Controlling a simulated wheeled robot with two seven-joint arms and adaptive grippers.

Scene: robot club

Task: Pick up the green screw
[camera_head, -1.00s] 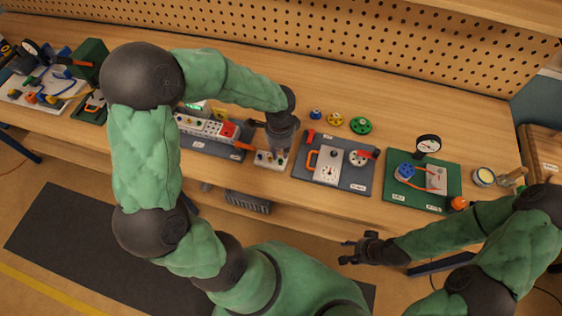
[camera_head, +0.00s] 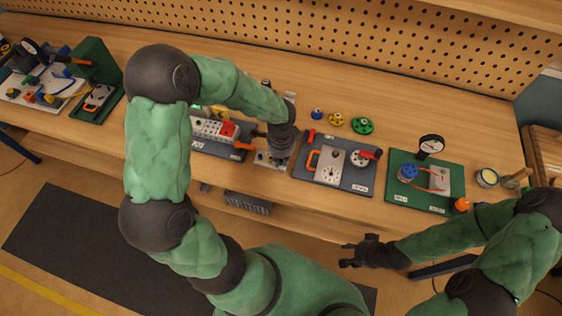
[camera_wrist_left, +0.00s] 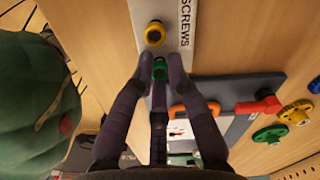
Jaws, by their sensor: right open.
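The green screw (camera_wrist_left: 160,68) shows in the left wrist view, between the fingertips of my left gripper (camera_wrist_left: 160,75). It is partly covered by the fingers, and I cannot tell whether they press on it. It stands by a pale strip labelled SCREWS (camera_wrist_left: 186,25), in line with a yellow screw (camera_wrist_left: 154,33). In the head view my left gripper (camera_head: 277,157) points down over the small screw board (camera_head: 262,160), and the green screw is hidden there. My right gripper (camera_head: 362,251) is open and empty in front of the table edge.
To the right of the left gripper lies a dark board with an orange handle (camera_head: 312,159) and a red lever (camera_head: 371,153). Blue, yellow and green wheels (camera_head: 362,126) lie behind it. A red-and-white block (camera_head: 214,130) stands to the left. A green board (camera_head: 425,200) lies farther right.

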